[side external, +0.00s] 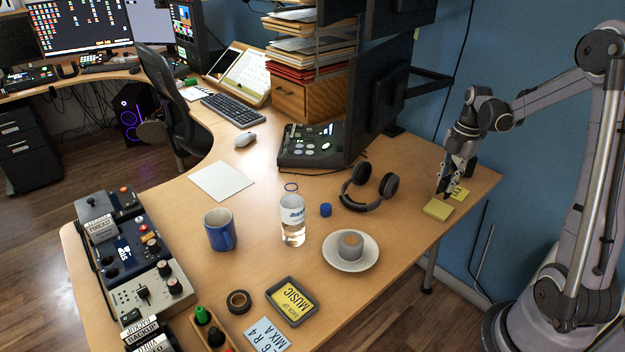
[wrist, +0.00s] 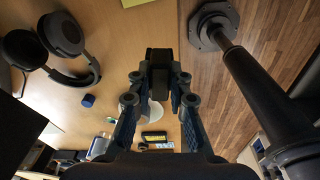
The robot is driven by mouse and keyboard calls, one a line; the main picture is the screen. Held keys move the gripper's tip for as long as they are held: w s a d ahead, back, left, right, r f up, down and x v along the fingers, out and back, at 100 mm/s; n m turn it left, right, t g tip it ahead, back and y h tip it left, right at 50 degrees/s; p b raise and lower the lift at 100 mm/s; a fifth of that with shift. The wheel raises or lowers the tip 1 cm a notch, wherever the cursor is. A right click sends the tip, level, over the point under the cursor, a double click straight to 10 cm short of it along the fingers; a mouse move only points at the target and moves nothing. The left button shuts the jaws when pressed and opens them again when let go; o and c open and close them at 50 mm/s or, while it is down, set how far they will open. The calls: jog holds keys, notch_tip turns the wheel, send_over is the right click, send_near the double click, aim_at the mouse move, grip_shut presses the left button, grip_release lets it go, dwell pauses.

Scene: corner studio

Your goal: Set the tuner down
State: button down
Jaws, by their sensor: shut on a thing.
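The tuner (wrist: 159,72) looks like a small dark block in the wrist view, clasped between the two fingertips. My gripper (side external: 447,187) is shut on it, low over the right end of the desk (side external: 400,225), behind the yellow note pad (side external: 438,209) in the side view. The gripper (wrist: 156,85) also shows in the wrist view, with a finger on each side of the block. In the side view the block is hard to tell from the dark fingers. I cannot tell whether it touches the desk.
Black headphones (side external: 369,187) lie left of the gripper. A yellow note (side external: 460,193) lies beside it, near the desk's right edge. A cup on a saucer (side external: 350,262), a bottle (side external: 292,222) and a blue cap (side external: 326,210) stand farther left. Some bare desk lies between headphones and pad.

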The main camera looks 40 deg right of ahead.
jog(key=shift+n, duration=0.8)
jog(key=w+a+f, duration=0.1)
jog(key=w+f, duration=0.1)
jog(key=w+a+f, duration=0.1)
jog(key=w+f, duration=0.2)
jog(key=w+a+f, duration=0.1)
jog(key=w+f, duration=0.1)
jog(key=f, duration=0.1)
jog(key=shift+w+a+f, duration=0.1)
jog(key=shift+w, duration=0.25)
jog(key=shift+f, duration=2)
jog(key=shift+f, duration=0.1)
jog(key=c, duration=1.3)
grip_release()
jog(key=shift+o, duration=0.2)
